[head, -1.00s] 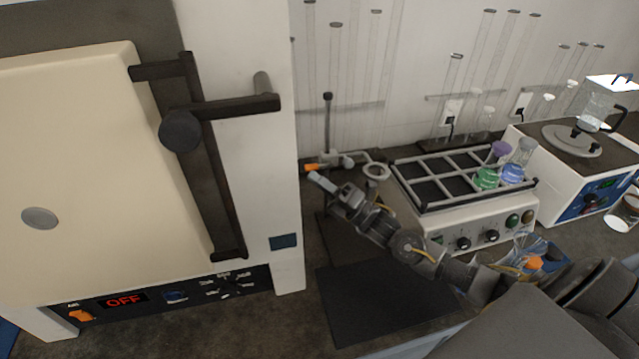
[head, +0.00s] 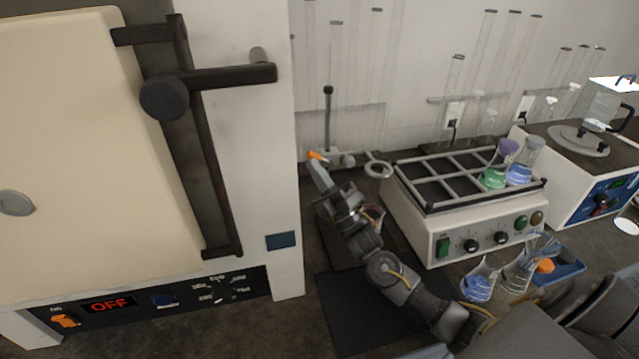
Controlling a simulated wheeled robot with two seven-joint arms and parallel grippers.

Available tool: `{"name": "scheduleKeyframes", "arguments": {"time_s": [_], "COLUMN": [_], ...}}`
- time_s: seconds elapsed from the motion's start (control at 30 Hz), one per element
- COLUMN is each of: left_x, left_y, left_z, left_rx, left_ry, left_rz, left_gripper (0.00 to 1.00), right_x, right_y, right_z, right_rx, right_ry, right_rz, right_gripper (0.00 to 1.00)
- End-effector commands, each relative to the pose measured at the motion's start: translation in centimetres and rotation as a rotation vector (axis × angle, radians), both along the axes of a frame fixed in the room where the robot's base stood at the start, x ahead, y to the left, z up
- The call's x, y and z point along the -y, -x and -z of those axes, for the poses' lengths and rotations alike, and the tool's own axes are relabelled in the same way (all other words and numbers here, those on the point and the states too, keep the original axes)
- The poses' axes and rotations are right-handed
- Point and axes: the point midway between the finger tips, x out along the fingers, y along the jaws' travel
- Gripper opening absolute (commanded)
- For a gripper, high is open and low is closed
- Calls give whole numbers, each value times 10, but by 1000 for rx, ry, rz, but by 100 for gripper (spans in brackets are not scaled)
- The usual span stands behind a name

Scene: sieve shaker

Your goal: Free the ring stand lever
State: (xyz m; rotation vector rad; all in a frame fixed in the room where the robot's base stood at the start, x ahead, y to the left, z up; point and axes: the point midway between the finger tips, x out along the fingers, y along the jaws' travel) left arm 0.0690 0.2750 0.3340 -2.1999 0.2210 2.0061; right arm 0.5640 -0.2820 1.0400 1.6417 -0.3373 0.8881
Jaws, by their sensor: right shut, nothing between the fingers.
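The ring stand shows in the head view as an upright rod (head: 328,120) with a dark top, a metal ring (head: 378,170) to its right, and a clamp (head: 340,159) between them. The orange lever (head: 314,155) is at the clamp's left side, its left end tilted slightly up. My right gripper (head: 316,168) is shut and empty, its tips just below the orange lever. I cannot tell whether they touch it. My gripper and arm hide part of the stand's base. My left gripper is not in view.
A large oven (head: 90,170) with a protruding dark handle (head: 225,75) stands close on the left. A shaker (head: 460,225) with flasks is at right. A pinkish beaker (head: 374,217) stands beside my right arm. Flasks (head: 480,285) stand in front of the shaker.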

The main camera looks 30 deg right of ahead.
Motion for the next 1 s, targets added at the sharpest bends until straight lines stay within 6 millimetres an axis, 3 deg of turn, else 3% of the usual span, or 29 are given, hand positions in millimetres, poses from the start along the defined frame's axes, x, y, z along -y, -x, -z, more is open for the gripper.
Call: {"name": "scheduleKeyframes", "arguments": {"time_s": [1.0], "left_x": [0], "left_y": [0], "left_z": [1], "left_rx": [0], "left_ry": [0], "left_rz": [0], "left_gripper": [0], "right_x": [2], "right_y": [3], "right_z": [-1], "right_rx": [-2], "right_ry": [2], "right_rz": [0], "right_gripper": [0]}}
